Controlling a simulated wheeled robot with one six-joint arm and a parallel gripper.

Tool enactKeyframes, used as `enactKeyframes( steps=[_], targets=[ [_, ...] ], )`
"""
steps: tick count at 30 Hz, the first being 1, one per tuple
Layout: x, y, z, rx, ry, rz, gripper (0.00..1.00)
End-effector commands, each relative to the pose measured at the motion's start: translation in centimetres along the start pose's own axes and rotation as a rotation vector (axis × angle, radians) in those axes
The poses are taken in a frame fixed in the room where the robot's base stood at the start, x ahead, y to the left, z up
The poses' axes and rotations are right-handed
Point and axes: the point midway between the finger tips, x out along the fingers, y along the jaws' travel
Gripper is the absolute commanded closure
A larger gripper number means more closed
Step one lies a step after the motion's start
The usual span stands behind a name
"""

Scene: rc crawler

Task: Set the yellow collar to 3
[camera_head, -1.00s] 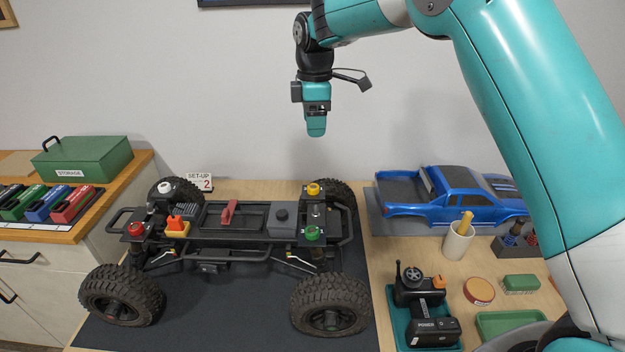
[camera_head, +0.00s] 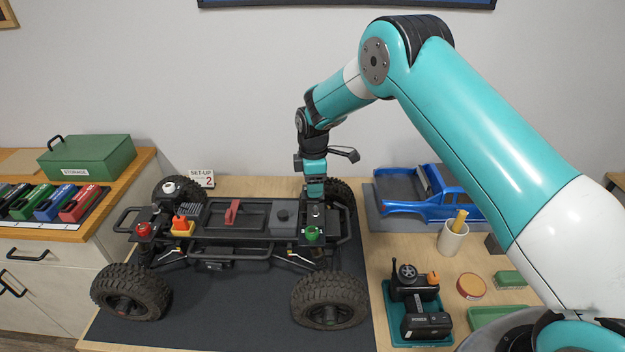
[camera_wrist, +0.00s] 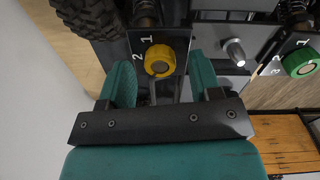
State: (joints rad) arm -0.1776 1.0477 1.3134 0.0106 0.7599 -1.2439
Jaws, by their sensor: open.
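The yellow collar (camera_wrist: 159,60) sits on a black plate marked with white numbers in the wrist view; 1 and 2 are readable beside it. My gripper (camera_wrist: 160,78) is open, with one teal finger on each side of the collar and a gap around it. In the head view my gripper (camera_head: 315,190) is down over the far right corner of the crawler (camera_head: 250,215) and hides the yellow collar.
A green collar (camera_head: 312,233) is at the near right corner, a red one (camera_head: 143,229) and a white one (camera_head: 169,187) at the left. A set-up card (camera_head: 201,178) reading 2 stands behind. The blue body shell (camera_head: 450,205) is close on the right.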

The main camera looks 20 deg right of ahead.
Motion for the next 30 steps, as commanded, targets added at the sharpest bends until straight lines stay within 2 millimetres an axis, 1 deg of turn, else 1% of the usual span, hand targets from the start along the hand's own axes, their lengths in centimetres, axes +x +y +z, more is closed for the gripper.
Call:
enactKeyframes(
  steps=[4, 11, 12, 14, 15, 18, 25, 30],
  targets=[
    [0.66, 0.01, 0.01, 0.0, 0.001, 0.001, 0.42],
    [0.75, 0.02, 0.0, 0.0, 0.001, 0.001, 0.42],
    [0.74, 0.02, 0.0, 0.0, 0.001, 0.001, 0.47],
    [0.73, 0.02, 0.0, 0.0, 0.001, 0.001, 0.6],
    [0.73, 0.02, 0.0, 0.0, 0.001, 0.001, 0.7],
    [0.71, 0.03, -0.01, 0.0, 0.001, 0.002, 0.91],
    [0.73, 0.05, -0.01, 0.011, 0.0, 0.002, 0.91],
    [0.8, 0.07, -0.02, 0.064, 0.0, 0.004, 0.91]
  ],
)
